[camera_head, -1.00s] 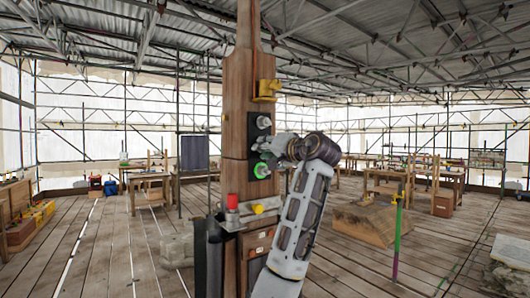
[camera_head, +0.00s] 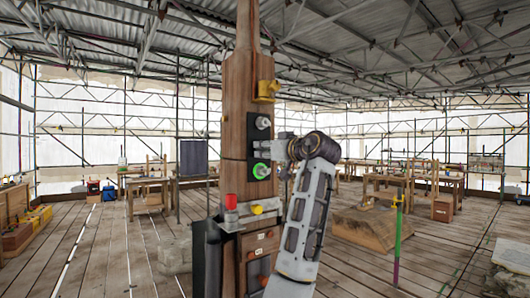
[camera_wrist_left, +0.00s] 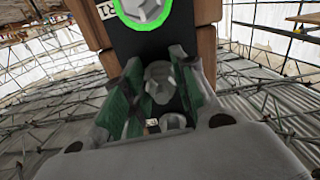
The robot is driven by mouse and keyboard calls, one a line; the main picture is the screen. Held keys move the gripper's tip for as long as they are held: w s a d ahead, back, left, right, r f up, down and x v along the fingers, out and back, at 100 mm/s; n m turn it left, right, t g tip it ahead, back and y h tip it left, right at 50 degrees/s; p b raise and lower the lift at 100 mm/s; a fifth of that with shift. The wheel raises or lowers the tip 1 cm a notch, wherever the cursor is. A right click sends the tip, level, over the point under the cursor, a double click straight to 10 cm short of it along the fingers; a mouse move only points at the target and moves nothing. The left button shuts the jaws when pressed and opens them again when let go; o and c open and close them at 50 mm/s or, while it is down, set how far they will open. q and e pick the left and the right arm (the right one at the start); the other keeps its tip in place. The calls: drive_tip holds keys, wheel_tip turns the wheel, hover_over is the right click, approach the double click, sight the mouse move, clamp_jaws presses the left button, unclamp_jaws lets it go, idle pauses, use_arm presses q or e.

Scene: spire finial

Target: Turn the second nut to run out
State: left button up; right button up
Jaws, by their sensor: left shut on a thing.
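A dark plate (camera_head: 258,151) is fixed on the upright timber post (camera_head: 235,118). A grey nut (camera_head: 263,122) shows at its upper end, and a green-ringed fitting with a grey centre (camera_head: 261,170) at its lower end. My left gripper (camera_head: 283,147) is beside the plate at a height between these two. In the left wrist view, its green-padded fingers (camera_wrist_left: 158,88) are shut on a grey nut (camera_wrist_left: 158,80). Another grey round part (camera_wrist_left: 172,121) shows below that nut, and the green ring (camera_wrist_left: 145,10) is cut off at the top. My right gripper is not in view.
A red knob (camera_head: 231,202) and a yellow knob (camera_head: 257,209) are below the plate. A green pole (camera_head: 398,230) stands to the right. Workbenches (camera_head: 150,190) are farther back, with open plank floor between.

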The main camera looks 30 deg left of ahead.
use_arm(q)
drive_tip(key=n, duration=0.4)
drive_tip(key=shift+w+f, duration=0.15)
drive_tip(key=n+b, duration=0.1)
drive_tip(key=n, duration=0.4)
drive_tip(key=shift+w+n, duration=0.1)
drive_tip(key=shift+n, duration=0.3)
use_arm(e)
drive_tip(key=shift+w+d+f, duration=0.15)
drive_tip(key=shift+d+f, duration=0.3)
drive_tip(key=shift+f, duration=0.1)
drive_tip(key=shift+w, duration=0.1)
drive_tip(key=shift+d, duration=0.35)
use_arm(q)
drive_tip(key=o, duration=1)
drive_tip(key=shift+d, duration=0.1)
drive_tip(key=v, duration=1.2)
drive_tip(key=shift+r, duration=0.2)
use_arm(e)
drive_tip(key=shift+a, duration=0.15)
